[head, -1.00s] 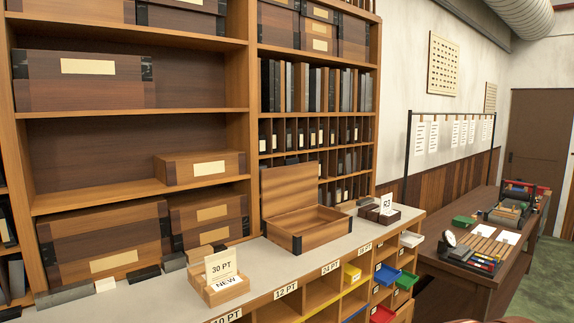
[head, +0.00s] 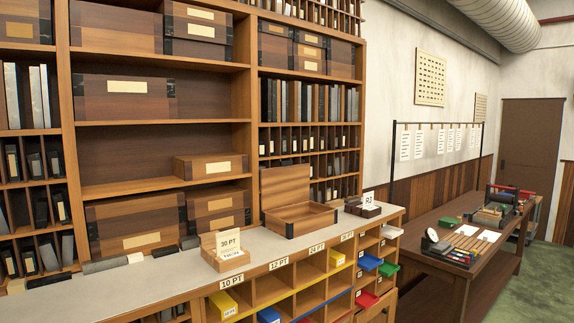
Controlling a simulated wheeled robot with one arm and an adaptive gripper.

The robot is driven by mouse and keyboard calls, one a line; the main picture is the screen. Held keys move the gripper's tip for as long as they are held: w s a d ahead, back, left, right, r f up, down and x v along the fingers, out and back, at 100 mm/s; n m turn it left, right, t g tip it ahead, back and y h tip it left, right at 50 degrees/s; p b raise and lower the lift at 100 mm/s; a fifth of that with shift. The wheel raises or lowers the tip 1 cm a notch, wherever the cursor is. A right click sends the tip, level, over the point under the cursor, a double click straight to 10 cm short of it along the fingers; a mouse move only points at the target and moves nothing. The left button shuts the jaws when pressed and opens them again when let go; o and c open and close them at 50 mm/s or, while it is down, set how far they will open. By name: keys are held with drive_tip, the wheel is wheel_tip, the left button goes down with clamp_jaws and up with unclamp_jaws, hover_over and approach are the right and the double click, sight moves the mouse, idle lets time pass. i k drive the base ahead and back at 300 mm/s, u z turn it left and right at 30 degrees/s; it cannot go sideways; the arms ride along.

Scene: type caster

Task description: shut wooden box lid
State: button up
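The wooden box (head: 308,218) stands on the grey counter top, in the middle of the head view, with dark corner pieces. Its lid (head: 285,188) is open and stands upright at the back of the box. The inside of the box looks empty. My gripper is not in view.
On the grey counter (head: 186,268), a small wooden card holder (head: 222,258) stands left of the box and a dark holder with an R3 card (head: 362,209) stands right. Shelves with closed boxes rise behind. A dark table (head: 455,262) with printing tools is at the right.

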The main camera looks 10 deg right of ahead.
sight(288, 184)
drive_tip(key=u, duration=0.45)
drive_tip(key=i, duration=0.95)
drive_tip(key=z, duration=0.5)
